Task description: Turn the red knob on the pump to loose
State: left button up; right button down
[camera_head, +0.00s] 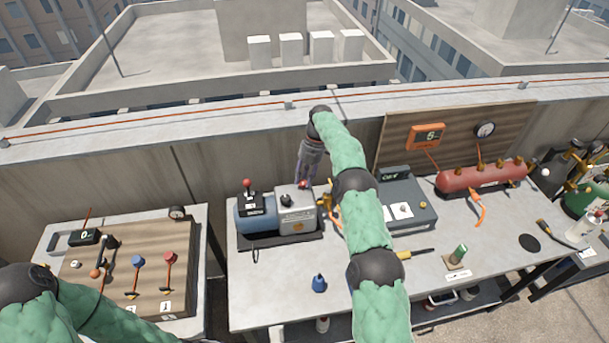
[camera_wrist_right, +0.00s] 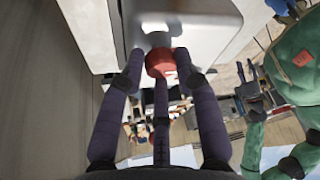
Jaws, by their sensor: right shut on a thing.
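The pump (camera_head: 297,222) has a blue motor end and a grey housing and stands in a dark tray on the middle bench. A red knob (camera_head: 304,184) sits at the back top of the grey housing. My right gripper (camera_head: 307,172) reaches down to it from behind the pump. In the right wrist view my right gripper (camera_wrist_right: 159,76) has its fingers closed around the red knob (camera_wrist_right: 159,62), next to the pale housing (camera_wrist_right: 190,25). The knob's markings cannot be read. My left arm enters at the lower left, and its gripper is out of view.
A black switch box with a red-topped lever (camera_head: 248,197) is on the pump's blue end. A grey gauge box (camera_head: 408,205) and a red cylinder (camera_head: 484,178) stand to the right. A small blue bottle (camera_head: 319,284) is in front. A wooden valve board (camera_head: 125,270) is left.

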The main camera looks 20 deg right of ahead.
jog(key=shift+s+a+f+n+g+p, duration=0.15)
jog(key=shift+n+g+p, duration=0.2)
jog(key=shift+n, duration=0.35)
jog(key=c, duration=0.9)
grip_release()
jog(key=shift+c, duration=0.2)
